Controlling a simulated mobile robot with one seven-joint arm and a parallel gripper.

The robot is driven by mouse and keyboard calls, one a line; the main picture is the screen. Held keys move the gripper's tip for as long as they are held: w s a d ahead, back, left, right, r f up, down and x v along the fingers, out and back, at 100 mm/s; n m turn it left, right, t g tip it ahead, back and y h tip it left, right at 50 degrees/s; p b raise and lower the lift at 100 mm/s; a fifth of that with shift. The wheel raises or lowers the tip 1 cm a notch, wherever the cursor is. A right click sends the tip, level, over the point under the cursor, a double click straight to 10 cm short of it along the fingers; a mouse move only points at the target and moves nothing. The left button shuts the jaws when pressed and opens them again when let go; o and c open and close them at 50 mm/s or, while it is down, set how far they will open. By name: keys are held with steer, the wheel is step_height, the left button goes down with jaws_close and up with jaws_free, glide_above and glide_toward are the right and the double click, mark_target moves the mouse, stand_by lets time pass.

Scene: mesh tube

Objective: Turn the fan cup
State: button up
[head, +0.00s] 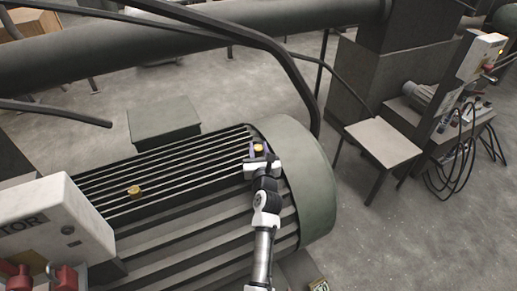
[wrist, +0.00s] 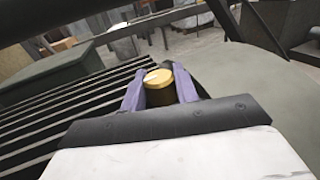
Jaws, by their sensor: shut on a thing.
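The fan cup is a small brass-yellow cap (head: 258,148) on the motor's ribbed top, beside the green fan cowl at the motor's right end. In the wrist view its yellow top and dark side (wrist: 159,78) show between the two purple fingers. My gripper (head: 259,151) is shut on the cup, with a finger on its left and right sides. In the wrist view my gripper (wrist: 160,92) reaches forward around the cup. The cup looks upright. Its base is hidden. A second yellow cup (head: 134,191) stands on the ribs farther left, apart from my gripper.
The large ribbed motor (head: 190,215) fills the lower left, with its rounded green cowl (head: 310,185). A dark cable (head: 285,62) arches over behind my gripper. A grey motor box (head: 50,225) stands at left. Grey floor (head: 385,225) is open at right, near a small table (head: 383,142).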

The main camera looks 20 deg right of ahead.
steer(key=shift+m+h, duration=0.4)
steer(key=shift+h, duration=0.2)
steer(key=o, duration=1)
steer(key=shift+c, duration=0.2)
steer(key=shift+s, duration=0.1)
